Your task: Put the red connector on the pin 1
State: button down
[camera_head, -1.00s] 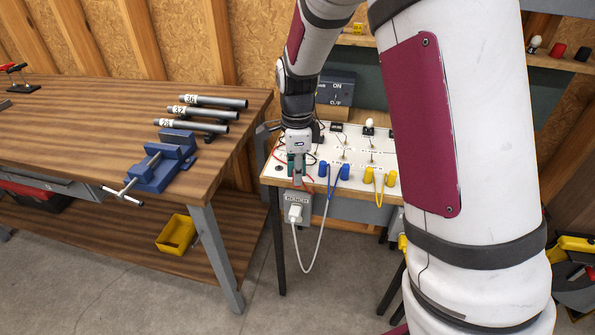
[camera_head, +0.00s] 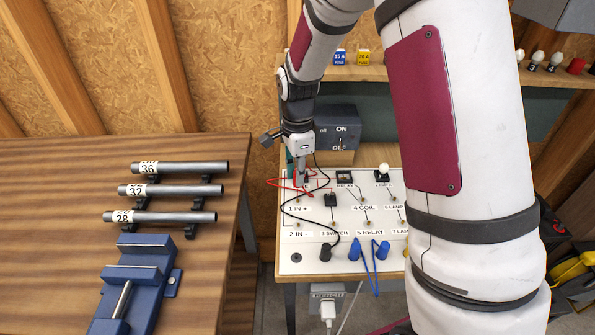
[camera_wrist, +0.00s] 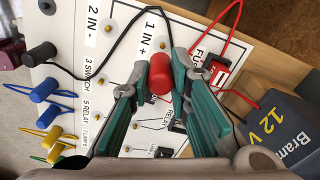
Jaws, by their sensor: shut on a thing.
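The red connector (camera_wrist: 160,74) is between the fingertips of my gripper (camera_wrist: 158,88) in the wrist view, with the gripper shut on it. In the head view my gripper (camera_head: 299,180) is over the back left of the white board (camera_head: 290,248), and the connector is hard to make out there. The label "1 IN +" (camera_wrist: 152,32) lies just beyond the connector in the wrist view; it also shows in the head view (camera_head: 298,209). Small brass pins stand on the board. I cannot tell the gap between connector and pin 1.
Red wires (camera_wrist: 235,45) run by the red fuse holder (camera_wrist: 216,72). A black wire loops across the board to a black connector (camera_wrist: 40,54). Blue connectors (camera_head: 368,250) sit at the front edge.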

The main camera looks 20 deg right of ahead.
aim_at(298, 199)
jog(key=shift+w, duration=0.15)
jog(key=shift+f+b, duration=0.35)
jog(key=shift+f, duration=0.45)
jog(key=shift+f+b, duration=0.8)
jog(key=shift+f, duration=0.9)
jog(key=shift+f+b, duration=0.35)
jog(key=shift+f, duration=0.5)
jog(key=c, duration=1.4)
grip_release()
